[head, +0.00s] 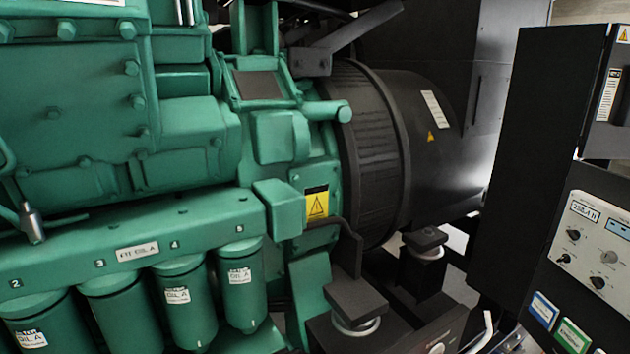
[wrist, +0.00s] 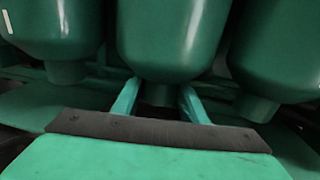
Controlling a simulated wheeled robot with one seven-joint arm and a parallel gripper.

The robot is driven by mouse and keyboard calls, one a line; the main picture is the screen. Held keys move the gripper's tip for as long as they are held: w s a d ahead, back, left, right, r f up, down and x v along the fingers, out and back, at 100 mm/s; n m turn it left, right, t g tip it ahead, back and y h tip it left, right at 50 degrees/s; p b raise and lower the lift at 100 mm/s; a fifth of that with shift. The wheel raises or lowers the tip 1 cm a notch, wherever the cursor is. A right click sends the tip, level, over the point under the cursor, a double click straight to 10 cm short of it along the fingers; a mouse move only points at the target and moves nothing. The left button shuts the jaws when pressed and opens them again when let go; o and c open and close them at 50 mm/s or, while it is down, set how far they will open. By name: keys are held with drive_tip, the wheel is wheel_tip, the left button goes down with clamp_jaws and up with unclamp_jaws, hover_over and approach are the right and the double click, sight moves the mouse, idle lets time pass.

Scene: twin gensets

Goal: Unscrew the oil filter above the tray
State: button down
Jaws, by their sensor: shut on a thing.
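In the wrist view a dark green oil filter (wrist: 172,40) hangs in the middle, with a short stub at its lower end. My gripper (wrist: 158,94) has one teal finger on each side of that stub and is shut on it. The filter stands upright; its top is out of this view. In the head view several green oil filters hang in a row under a rail, among them one under number 4 (head: 184,305) and one under number 5 (head: 240,285). My gripper does not show there, so I cannot tell which filter it holds. I see no tray.
Neighbouring filters hang close on the left (wrist: 55,30) and right (wrist: 285,50) of the held one. In the head view the green engine block (head: 70,90) rises above the row. A black generator (head: 430,140) and a control cabinet (head: 590,240) stand at the right.

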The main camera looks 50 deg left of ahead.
drive_tip(key=shift+s+r+m+t, duration=0.1)
drive_tip(key=shift+m+t, duration=0.3)
drive_tip(key=shift+t, duration=0.2)
drive_tip(key=shift+m+t, duration=0.5)
drive_tip(key=shift+t, duration=0.3)
drive_tip(key=shift+s+m+t+h, duration=0.1)
drive_tip(key=shift+m+t+h, duration=0.25)
drive_tip(key=shift+t, duration=0.35)
drive_tip(key=shift+f+m, duration=0.2)
drive_tip(key=shift+m, duration=0.05)
drive_tip(key=shift+m+t, duration=0.3)
drive_tip(key=shift+t, duration=0.3)
drive_tip(key=shift+s+f+m+t+h, duration=0.15)
drive_tip(key=shift+m+t+h, duration=0.25)
drive_tip(key=shift+t, duration=0.2)
drive_tip(key=shift+t, duration=0.3)
drive_tip(key=shift+w, duration=0.2)
